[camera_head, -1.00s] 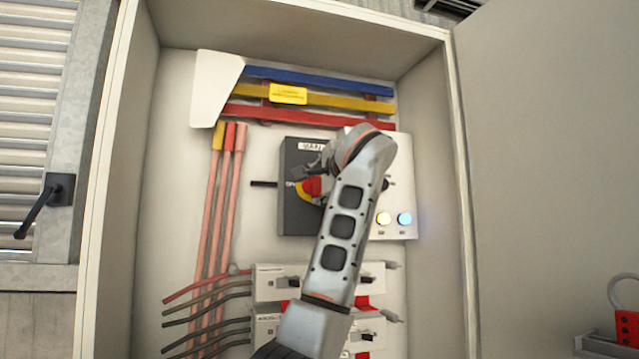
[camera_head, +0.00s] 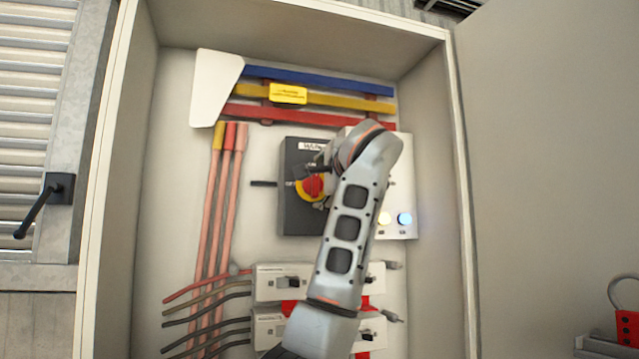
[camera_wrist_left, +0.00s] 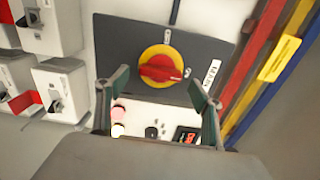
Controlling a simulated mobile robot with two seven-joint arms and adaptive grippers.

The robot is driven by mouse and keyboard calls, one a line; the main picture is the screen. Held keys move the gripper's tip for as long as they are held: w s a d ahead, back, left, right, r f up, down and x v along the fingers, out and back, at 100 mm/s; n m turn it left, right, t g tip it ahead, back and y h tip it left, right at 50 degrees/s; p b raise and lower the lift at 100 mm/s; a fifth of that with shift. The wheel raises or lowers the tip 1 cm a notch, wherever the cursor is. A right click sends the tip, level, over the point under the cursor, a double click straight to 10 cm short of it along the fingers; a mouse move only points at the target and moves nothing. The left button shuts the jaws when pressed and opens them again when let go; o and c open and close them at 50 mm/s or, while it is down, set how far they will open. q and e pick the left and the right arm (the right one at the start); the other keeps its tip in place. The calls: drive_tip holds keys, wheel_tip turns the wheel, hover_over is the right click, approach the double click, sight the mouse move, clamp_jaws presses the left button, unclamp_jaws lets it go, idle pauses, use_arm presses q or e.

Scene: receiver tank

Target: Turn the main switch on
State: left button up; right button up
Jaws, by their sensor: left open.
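The main switch is a red handle on a round yellow plate (camera_head: 312,187), mounted on a dark grey box (camera_head: 296,215). The switch also shows in the left wrist view (camera_wrist_left: 162,68), with the red handle lying roughly across the picture. My left gripper (camera_head: 321,182) is at the right side of the switch in the head view, partly hidden behind my own wrist. In the left wrist view the left gripper (camera_wrist_left: 157,88) is open and empty, its fingers spread wide with the switch beyond and between them. It looks apart from the handle. My right gripper is not in view.
A white panel with lit buttons (camera_head: 404,219) is right of the grey box. Blue, yellow and red bars (camera_head: 318,80) run above, and breakers with cables (camera_head: 268,283) sit below. Cabinet walls (camera_head: 425,110) enclose these. A red padlock (camera_head: 627,325) is at lower right.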

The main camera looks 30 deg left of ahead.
use_arm(q)
drive_tip(key=v, duration=1)
drive_tip(key=shift+s+d, duration=0.2)
